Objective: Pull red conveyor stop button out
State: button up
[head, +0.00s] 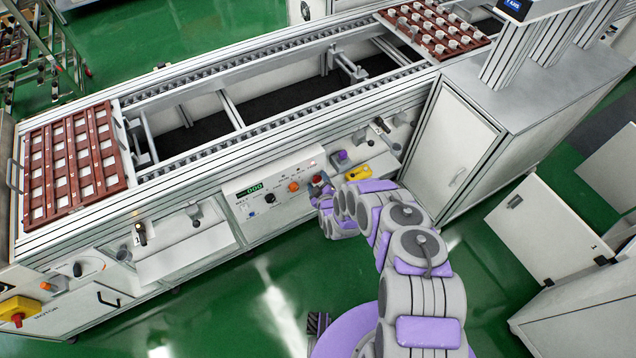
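A red button (317,179) sits at the right end of the white control panel (240,189) on the conveyor's front side. My gripper (322,192) is at this end of the panel, right by the red button and just below it in the picture. Its fingers are small and partly hidden by my wrist, so I cannot tell whether they are open or shut, or whether they touch the button. An orange button (293,187) and a black knob (269,198) are left of it.
A yellow piece (358,173) and a purple knob (342,156) are close right of my gripper. A brown tray (108,143) lies at the conveyor's left end, another (390,20) at the far right. A yellow box with a red knob (18,310) is lower left. The green floor (240,318) in front is clear.

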grip_shut()
jog(key=shift+s+d, duration=0.35)
jog(key=shift+s, duration=0.35)
grip_release()
dwell(0.3)
jog(key=shift+d, duration=0.1)
jog(key=p+v, duration=0.3)
jog(key=v, duration=1.4)
jog(key=shift+s+p, duration=0.25)
jog(key=shift+p, duration=0.15)
